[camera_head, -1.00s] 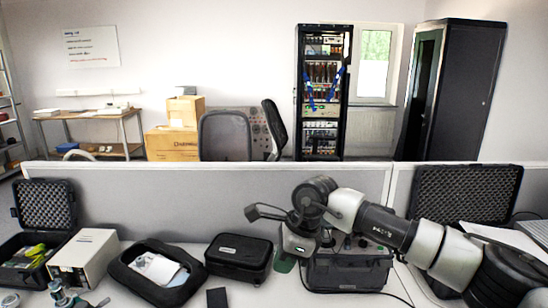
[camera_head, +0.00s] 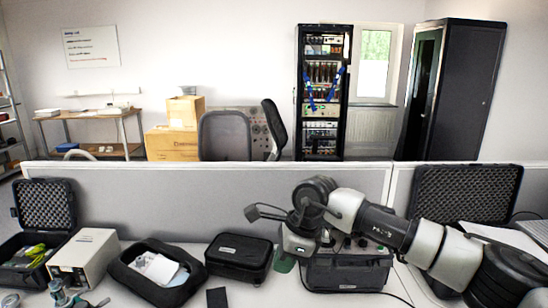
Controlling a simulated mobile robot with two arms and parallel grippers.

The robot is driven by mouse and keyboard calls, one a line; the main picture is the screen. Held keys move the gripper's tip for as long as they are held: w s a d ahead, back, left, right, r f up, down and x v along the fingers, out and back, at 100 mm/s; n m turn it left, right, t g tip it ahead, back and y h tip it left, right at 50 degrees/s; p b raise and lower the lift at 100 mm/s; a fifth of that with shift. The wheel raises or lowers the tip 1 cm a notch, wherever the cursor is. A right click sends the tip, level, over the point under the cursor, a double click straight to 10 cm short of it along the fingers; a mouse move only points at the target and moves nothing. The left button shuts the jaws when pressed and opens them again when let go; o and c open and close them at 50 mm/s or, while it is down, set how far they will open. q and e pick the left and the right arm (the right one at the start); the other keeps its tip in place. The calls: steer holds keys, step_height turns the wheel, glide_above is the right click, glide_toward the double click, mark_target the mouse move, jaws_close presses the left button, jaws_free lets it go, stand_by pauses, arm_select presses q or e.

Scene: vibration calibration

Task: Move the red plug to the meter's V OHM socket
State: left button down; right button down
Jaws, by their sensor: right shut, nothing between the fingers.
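My right arm comes in from the right. I cannot make out the red plug, or a meter with a V OHM socket. The arm covers part of the instrument's top. My left gripper is not in view.
A closed black case (camera_head: 239,257) and an open pouch with papers (camera_head: 128,270) lie left of the gripper. Further left are a beige box (camera_head: 93,254) and an open foam-lined case (camera_head: 45,206). A grey partition (camera_head: 200,197) bounds the desk behind.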

arm_select(q)
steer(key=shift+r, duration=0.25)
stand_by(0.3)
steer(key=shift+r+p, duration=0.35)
steer(key=shift+p, duration=0.15)
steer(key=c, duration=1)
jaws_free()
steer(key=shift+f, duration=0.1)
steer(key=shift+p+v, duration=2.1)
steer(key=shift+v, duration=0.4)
